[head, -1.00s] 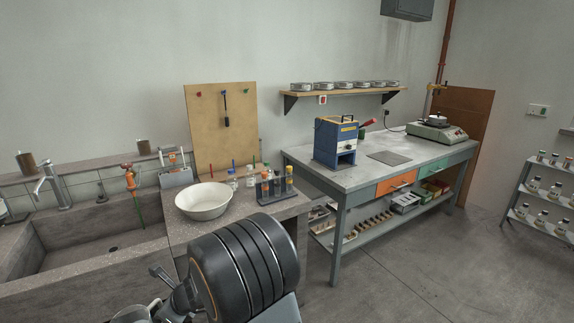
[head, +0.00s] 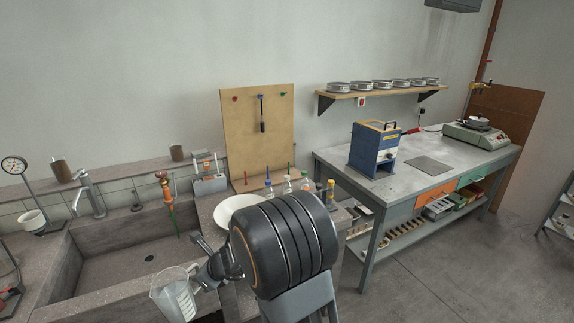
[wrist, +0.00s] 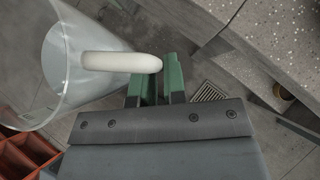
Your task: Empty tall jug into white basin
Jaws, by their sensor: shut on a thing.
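The tall jug (head: 174,294) is clear, with a white handle (wrist: 112,61) that shows in the wrist view. It is at the lower middle-left of the head view, in front of the sink. My gripper (wrist: 157,84) is shut on the jug's handle, with its green-padded fingers around the handle's end. Whether the jug holds anything, I cannot tell. The white basin (head: 228,210) stands on the concrete bench behind my arm, which hides its right and lower parts. The jug is to the left of and nearer than the basin, apart from it.
The concrete sink (head: 130,258) with its tap (head: 88,192) lies to the left. Coloured-capped bottles (head: 270,189) stand just behind the basin. A dial stand with a white cup (head: 33,219) is at far left. A metal bench (head: 430,165) stands to the right, with clear floor before it.

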